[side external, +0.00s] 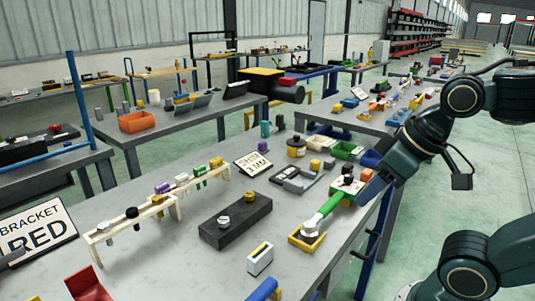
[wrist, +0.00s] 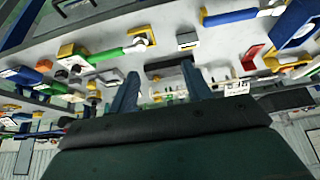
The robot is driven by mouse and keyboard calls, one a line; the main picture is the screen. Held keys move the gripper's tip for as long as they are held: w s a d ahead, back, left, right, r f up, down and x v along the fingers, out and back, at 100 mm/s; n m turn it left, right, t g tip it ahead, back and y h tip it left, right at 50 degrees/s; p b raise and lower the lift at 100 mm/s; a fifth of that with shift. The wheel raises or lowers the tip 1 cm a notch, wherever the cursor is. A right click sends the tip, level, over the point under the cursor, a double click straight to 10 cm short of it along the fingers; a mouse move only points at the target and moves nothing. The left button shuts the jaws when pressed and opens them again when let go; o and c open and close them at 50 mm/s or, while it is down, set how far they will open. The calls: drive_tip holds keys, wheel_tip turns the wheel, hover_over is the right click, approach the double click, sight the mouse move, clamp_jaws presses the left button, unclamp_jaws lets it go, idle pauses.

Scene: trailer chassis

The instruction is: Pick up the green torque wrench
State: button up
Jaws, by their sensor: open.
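The green torque wrench (side external: 322,213) lies on the grey workbench near its right edge. Its silver head end rests over a yellow holder (side external: 307,240), and its other end reaches a block with red and black parts. In the wrist view the green wrench (wrist: 118,52) lies beyond the fingertips, up and to the left, apart from them. My gripper (side external: 368,194) is at the bench's right side, close to the wrench's far end in the picture; its height is hard to judge. The wrist view shows my gripper (wrist: 160,76) open, with nothing between its fingers.
A white block (side external: 260,259) and a blue-handled tool (side external: 263,290) lie in front. Bare bench surrounds the black block.

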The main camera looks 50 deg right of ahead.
drive_tip(key=shift+w, duration=0.1)
drive_tip(key=n+g, duration=0.6)
drive_tip(key=n, duration=1.2)
hover_over(337, 197)
wheel_tip(337, 197, down, 9)
drive_tip(key=shift+f, duration=0.15)
wheel_tip(337, 197, down, 9)
drive_tip(key=shift+a+r, duration=0.1)
drive_tip(key=shift+r, duration=0.1)
drive_tip(key=shift+f, duration=0.15)
